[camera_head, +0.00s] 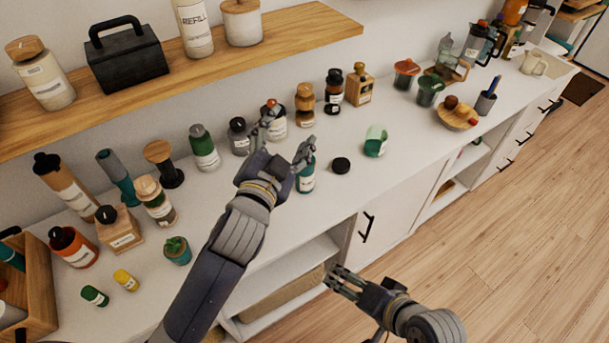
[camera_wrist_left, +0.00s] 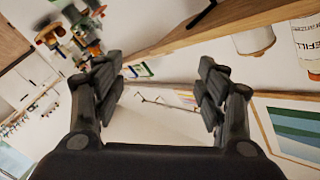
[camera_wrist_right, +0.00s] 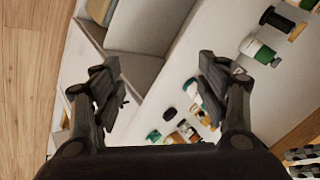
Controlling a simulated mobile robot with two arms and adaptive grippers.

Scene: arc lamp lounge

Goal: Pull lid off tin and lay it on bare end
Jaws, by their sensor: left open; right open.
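No container is clearly marked as the tin. A teal cylinder with a white label (camera_head: 306,180) stands on the white counter (camera_head: 330,205), its top partly hidden by my left gripper. A flat black disc like a lid (camera_head: 340,165) lies on the counter just right of it. My left gripper (camera_head: 287,131) is open and empty, its fingers spread above the counter; one covers part of a white jar (camera_head: 278,127) behind. My right gripper (camera_head: 337,279) is open and empty in front of the counter, below its top. The left wrist view shows no lid or tin between the fingers.
A wooden shelf (camera_head: 180,65) with a black box (camera_head: 125,55) and jars runs above the counter. Bottles line the counter's back. A green-tinted glass (camera_head: 376,141) stands right of the disc, and a fruit bowl (camera_head: 457,119) farther right. Bare counter lies around the disc.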

